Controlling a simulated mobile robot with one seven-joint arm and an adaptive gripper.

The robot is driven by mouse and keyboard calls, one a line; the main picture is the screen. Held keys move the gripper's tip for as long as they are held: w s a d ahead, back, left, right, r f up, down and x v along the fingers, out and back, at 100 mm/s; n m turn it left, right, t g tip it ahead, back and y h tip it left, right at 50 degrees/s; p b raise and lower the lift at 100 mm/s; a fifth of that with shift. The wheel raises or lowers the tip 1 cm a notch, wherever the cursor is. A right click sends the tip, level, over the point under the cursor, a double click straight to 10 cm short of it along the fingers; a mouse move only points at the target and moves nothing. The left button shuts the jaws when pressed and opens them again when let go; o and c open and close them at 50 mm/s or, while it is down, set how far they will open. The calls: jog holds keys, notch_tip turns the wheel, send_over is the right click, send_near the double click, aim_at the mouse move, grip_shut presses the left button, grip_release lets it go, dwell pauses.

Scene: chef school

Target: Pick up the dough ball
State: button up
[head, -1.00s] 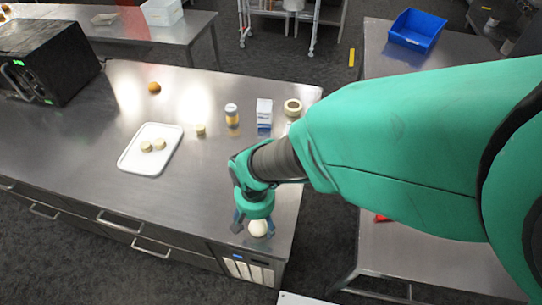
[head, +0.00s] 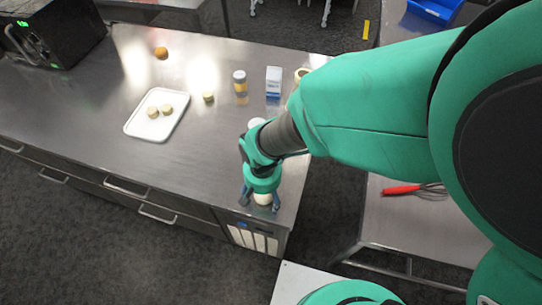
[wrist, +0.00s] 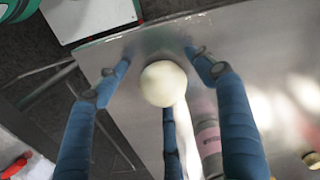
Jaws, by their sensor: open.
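The dough ball is a smooth cream ball near the counter's front right corner. It shows in the head view (head: 263,199), partly covered by my gripper (head: 260,203), and in the wrist view (wrist: 163,84). My gripper has blue fingers, and in the wrist view (wrist: 158,62) they are spread around the ball. Clear gaps show between the ball and the left and right fingers. The third finger lies below the ball in that picture, and I cannot tell whether it touches.
A white tray (head: 139,130) with two small pale rounds sits to the left. A yellow jar (head: 240,82), a blue-and-white carton (head: 273,81) and an orange ball (head: 161,53) stand farther back. A red-handled whisk (head: 400,190) lies on the right table. The counter's middle is clear.

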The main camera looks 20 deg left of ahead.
aim_at(265, 197)
jog(key=c, duration=1.3)
jog(key=shift+r, duration=0.1)
jog(key=shift+r, duration=0.55)
jog(key=shift+s+d+r+p, duration=0.15)
jog(key=shift+r+p, duration=0.2)
jog(key=shift+r, duration=0.3)
jog(key=shift+s+d+r+p, duration=0.15)
jog(key=shift+r+p, duration=0.2)
jog(key=shift+r, duration=0.25)
jog(key=s+d, duration=0.3)
jog(key=s+d+p, duration=0.1)
jog(key=s+d, duration=0.3)
jog(key=s+d+r+p, duration=0.1)
jog(key=s+d, duration=0.2)
jog(key=shift+s+d+r, duration=0.1)
jog(key=shift+s+d, duration=0.2)
jog(key=shift+d, duration=0.1)
